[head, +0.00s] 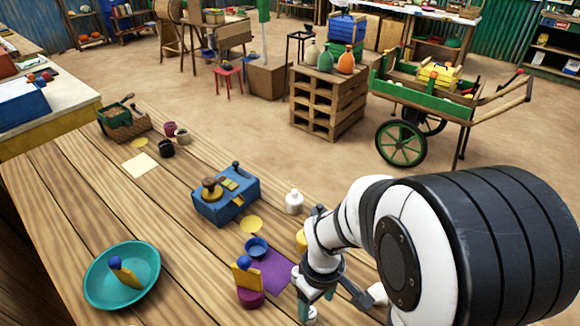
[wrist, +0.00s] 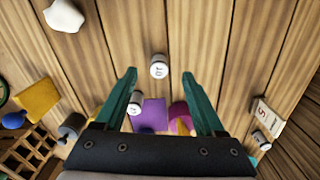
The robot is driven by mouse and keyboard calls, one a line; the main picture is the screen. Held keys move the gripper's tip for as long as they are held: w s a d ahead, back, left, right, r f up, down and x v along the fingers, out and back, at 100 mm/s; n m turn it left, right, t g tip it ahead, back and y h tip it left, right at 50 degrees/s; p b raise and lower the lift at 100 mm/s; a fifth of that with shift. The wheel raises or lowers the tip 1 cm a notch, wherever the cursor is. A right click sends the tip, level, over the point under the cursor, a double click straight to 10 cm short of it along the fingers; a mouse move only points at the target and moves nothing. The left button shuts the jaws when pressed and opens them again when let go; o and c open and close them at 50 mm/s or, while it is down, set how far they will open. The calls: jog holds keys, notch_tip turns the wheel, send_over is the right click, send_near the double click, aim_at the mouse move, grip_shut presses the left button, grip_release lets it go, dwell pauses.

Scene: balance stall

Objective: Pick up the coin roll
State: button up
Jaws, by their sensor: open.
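My gripper (wrist: 159,74) is open, its two teal fingers apart, pointing down over the wooden table. In the wrist view a short pale cylinder (wrist: 158,66) with dark print lies in line with the gap between the fingertips; it looks like a coin roll. Nothing is visibly gripped; I cannot tell the height above it. A second similar cylinder (wrist: 134,104) lies by the left finger, partly hidden. A third (wrist: 262,137) is at the right, beside a printed card. In the head view my gripper (head: 318,298) is at the lower middle, and my arm hides the cylinders there.
A purple mat (head: 265,272), a magenta cup (head: 250,298) with a yellow wedge, and a blue bowl (head: 256,248) are left of my gripper. A white bottle (head: 294,203) and a blue box (head: 226,197) stand behind. A teal dish (head: 95,286) is at far left.

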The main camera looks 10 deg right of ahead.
jog(key=f, duration=0.2)
jog(key=w+f, duration=0.1)
jog(key=f, duration=0.4)
jog(key=shift+w+a+f, duration=0.1)
jog(key=shift+w+a, duration=0.05)
jog(key=shift+a, duration=0.25)
grip_shut()
